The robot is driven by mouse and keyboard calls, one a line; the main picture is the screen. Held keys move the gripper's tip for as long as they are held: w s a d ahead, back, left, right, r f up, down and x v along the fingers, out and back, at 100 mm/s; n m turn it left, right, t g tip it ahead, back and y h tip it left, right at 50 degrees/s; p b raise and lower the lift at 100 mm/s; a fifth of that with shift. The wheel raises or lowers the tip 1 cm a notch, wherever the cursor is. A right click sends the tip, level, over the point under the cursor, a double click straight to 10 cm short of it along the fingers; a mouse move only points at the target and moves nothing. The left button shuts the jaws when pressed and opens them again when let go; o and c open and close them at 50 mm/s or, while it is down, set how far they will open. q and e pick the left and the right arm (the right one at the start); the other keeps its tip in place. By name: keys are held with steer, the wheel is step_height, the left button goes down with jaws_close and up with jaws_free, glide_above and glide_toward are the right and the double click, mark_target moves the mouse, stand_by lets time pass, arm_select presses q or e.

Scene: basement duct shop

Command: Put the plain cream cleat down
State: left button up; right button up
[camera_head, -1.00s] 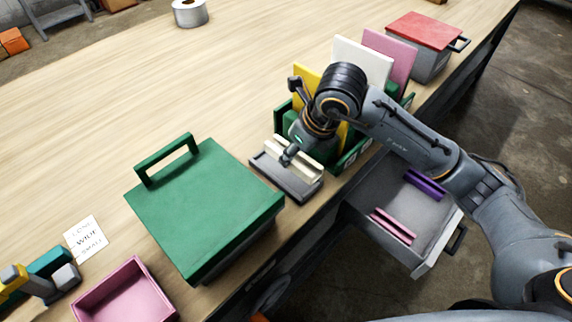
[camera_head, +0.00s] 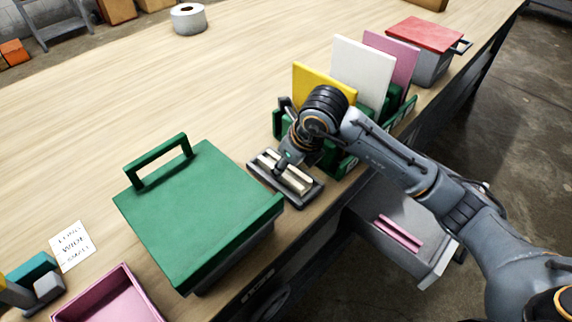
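The plain cream cleat (camera_head: 297,182) lies lengthwise in a shallow dark grey tray (camera_head: 307,202) at the table's front edge. It looks low, within the tray's rim. My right gripper (camera_head: 284,164) reaches down over it from the right, with its fingertips at the cleat's middle. The fingers are small and partly hidden by the wrist, so whether they still grip the cleat is unclear. My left gripper is not in view.
A green-lidded box (camera_head: 205,210) stands left of the tray. A green rack (camera_head: 345,165) with yellow, white and pink panels stands close on the right. The table behind is mostly clear.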

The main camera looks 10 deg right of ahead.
steer(key=o, duration=0.4)
steer(key=v, duration=1.2)
steer(key=shift+r, duration=0.1)
